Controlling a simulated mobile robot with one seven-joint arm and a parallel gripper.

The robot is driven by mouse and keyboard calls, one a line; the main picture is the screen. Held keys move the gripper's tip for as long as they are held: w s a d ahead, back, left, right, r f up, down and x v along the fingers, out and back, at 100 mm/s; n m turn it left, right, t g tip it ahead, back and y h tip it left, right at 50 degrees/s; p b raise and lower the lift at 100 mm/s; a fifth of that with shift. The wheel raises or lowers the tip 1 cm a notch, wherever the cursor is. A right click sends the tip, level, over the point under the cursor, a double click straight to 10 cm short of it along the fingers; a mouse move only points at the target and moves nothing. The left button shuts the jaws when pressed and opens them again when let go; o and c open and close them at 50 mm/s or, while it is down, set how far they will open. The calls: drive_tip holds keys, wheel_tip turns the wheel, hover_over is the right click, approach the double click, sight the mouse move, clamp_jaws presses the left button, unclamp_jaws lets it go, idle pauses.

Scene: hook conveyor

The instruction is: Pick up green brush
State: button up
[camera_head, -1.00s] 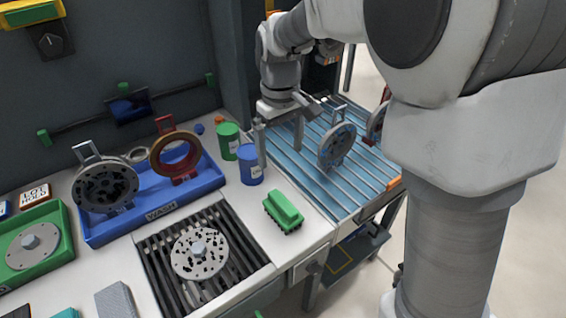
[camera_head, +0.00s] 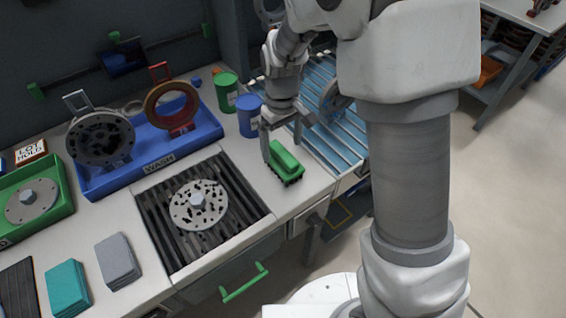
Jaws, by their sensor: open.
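The green brush (camera_head: 286,160) lies on the white counter near its right end, with its green back up and dark bristles below. My gripper (camera_head: 281,150) points down over the brush, with its two fingers apart. One finger is on the left of the brush and the other is at its far right side. I cannot tell whether a finger touches the brush. No other thing shows between the fingers.
A blue can (camera_head: 248,115) and a green can (camera_head: 226,92) stand just behind and left of the brush. A dark grate (camera_head: 153,214) with a round plate (camera_head: 198,204) lies to the left. A blue conveyor (camera_head: 335,150) lies to the right. The blue wash tray (camera_head: 205,140) is farther back.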

sight(283, 153)
drive_tip(key=f, duration=0.3)
drive_tip(key=shift+s+d+f, duration=0.1)
drive_tip(key=shift+s+f, duration=0.1)
drive_tip(key=shift+f, duration=0.1)
drive_tip(key=c, duration=1.4)
